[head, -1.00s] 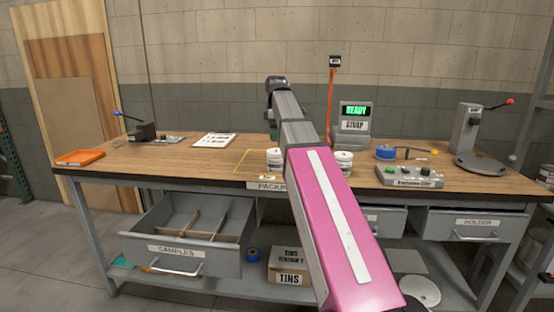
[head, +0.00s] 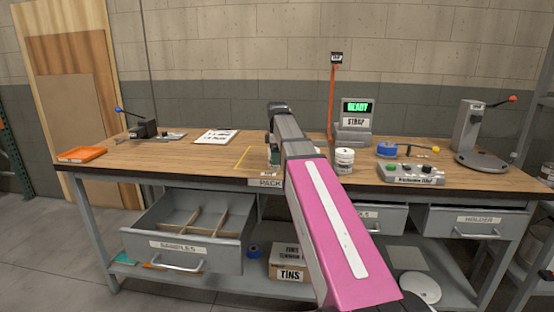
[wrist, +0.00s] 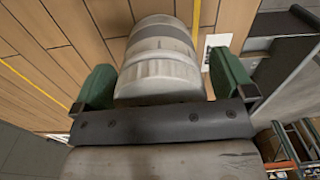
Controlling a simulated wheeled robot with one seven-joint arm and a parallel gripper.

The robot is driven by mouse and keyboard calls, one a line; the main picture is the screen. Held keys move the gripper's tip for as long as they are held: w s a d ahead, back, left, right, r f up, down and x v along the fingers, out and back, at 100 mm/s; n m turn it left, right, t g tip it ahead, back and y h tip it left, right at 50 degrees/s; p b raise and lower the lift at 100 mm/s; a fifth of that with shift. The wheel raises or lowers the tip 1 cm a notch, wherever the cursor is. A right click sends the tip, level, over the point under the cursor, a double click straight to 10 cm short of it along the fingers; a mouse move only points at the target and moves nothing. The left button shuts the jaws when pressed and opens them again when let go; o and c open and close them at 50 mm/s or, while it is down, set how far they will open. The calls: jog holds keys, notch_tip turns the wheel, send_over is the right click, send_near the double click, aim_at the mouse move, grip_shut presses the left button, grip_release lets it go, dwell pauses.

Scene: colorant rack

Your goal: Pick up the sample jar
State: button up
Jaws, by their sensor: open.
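In the wrist view a pale jar (wrist: 160,62) with a grey band and ridged lid lies between the two green fingers of my gripper (wrist: 166,76). The fingers are open, with a visible gap on the left side; contact on the right cannot be told. In the head view my gripper (head: 273,156) is low over the bench by the yellow-marked area, and my arm hides the jar there. A similar white jar (head: 343,161) stands on the bench to the right of my arm. I cannot read which one is labelled as the sample jar.
The wooden bench (head: 190,156) carries an orange tray (head: 82,154), a white sheet (head: 216,136), a scale-like display (head: 354,122), blue tape (head: 387,150), a button box (head: 410,174) and a grey press (head: 470,140). The samples drawer (head: 180,246) is open below.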

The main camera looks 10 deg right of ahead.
jog(key=c, duration=1)
